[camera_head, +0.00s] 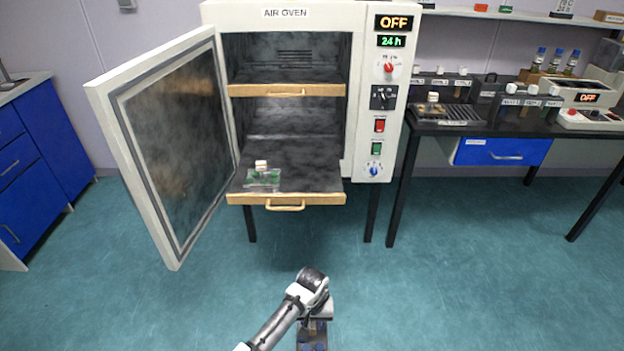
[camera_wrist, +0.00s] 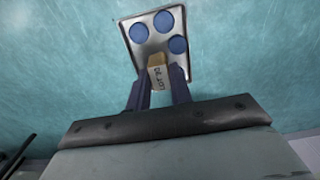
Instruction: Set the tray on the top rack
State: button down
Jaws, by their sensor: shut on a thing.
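My gripper (camera_wrist: 158,80) is shut on the tan labelled block at the near edge of a metal tray (camera_wrist: 138,46). Three blue discs (camera_wrist: 163,22) lie on the tray in the wrist view. The air oven (camera_head: 390,160) stands open. Its top rack (camera_head: 286,90) has a wooden front with a handle, is pushed in, and looks empty. The lower rack (camera_head: 310,185) is pulled out.
A clear piece with green parts and a pale knob (camera_head: 262,177) sits on the lower rack's left. The oven door (camera_head: 165,140) swings out to the left. A black bench (camera_head: 490,125) with instruments stands right, blue cabinets (camera_head: 40,170) left. Floor ahead is clear.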

dwell(0.3)
jog(key=shift+w+d+r, duration=0.6)
jog(key=shift+w, duration=0.25)
jog(key=shift+w+d+r, duration=0.55)
jog(key=shift+w+r, duration=0.05)
jog(key=shift+w, duration=0.25)
jog(key=shift+s+a+f, duration=0.6)
jog(key=shift+s+f, duration=0.05)
jog(key=shift+s, duration=0.2)
jog(key=shift+s+a+f, duration=0.55)
jog(key=shift+s+f, duration=0.05)
jog(key=shift+s, duration=0.25)
